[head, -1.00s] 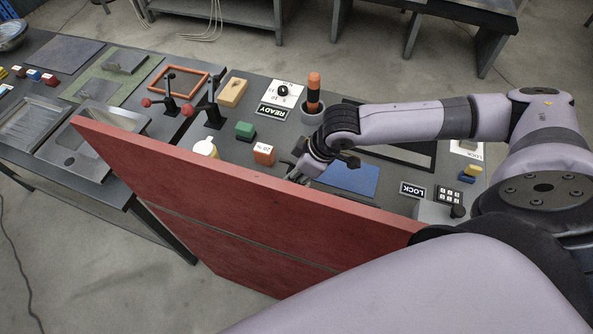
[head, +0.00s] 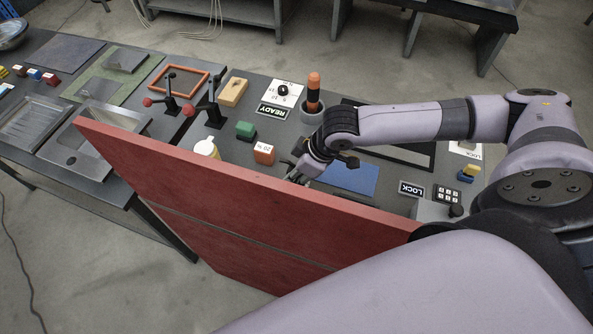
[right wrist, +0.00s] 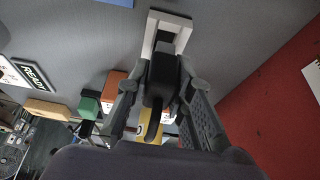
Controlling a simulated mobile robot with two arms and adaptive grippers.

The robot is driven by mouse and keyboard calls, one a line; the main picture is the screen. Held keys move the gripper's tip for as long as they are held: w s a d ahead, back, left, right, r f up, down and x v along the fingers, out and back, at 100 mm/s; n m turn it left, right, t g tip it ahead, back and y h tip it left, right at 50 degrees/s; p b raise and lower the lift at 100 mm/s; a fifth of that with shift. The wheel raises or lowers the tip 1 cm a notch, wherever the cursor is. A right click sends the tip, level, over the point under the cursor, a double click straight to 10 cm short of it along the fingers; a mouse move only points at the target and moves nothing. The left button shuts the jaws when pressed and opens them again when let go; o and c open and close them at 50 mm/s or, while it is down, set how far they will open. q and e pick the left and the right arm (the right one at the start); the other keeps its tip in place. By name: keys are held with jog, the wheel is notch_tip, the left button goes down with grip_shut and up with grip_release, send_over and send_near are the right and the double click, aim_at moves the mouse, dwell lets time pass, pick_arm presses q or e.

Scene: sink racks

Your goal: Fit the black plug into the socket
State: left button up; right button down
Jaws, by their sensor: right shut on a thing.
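The black plug (right wrist: 160,82) is held between the two fingers of my right gripper (right wrist: 164,72) in the right wrist view. The pale socket (right wrist: 152,24), a light frame with a dark opening, is just past the plug's far end. The plug's tip overlaps the socket's near side in this view. I cannot tell whether it touches or enters the opening. In the head view my right gripper (head: 303,172) is low over the bench behind the red panel, which hides its fingertips, the plug and the socket. My left gripper is not in view.
The tall red panel (head: 230,205) stands along the bench's near edge, close to my right gripper. An orange block (head: 264,154), a green block (head: 245,130), a blue mat (head: 352,178) and an orange-and-black handle in a grey cup (head: 312,106) are around it.

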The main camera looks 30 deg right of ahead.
dwell(0.7)
jog(key=shift+p, duration=0.45)
dwell(0.4)
jog(key=shift+p, duration=0.45)
jog(key=shift+f+b, duration=0.5)
jog(key=shift+f, duration=0.45)
jog(key=c, duration=1.3)
grip_release()
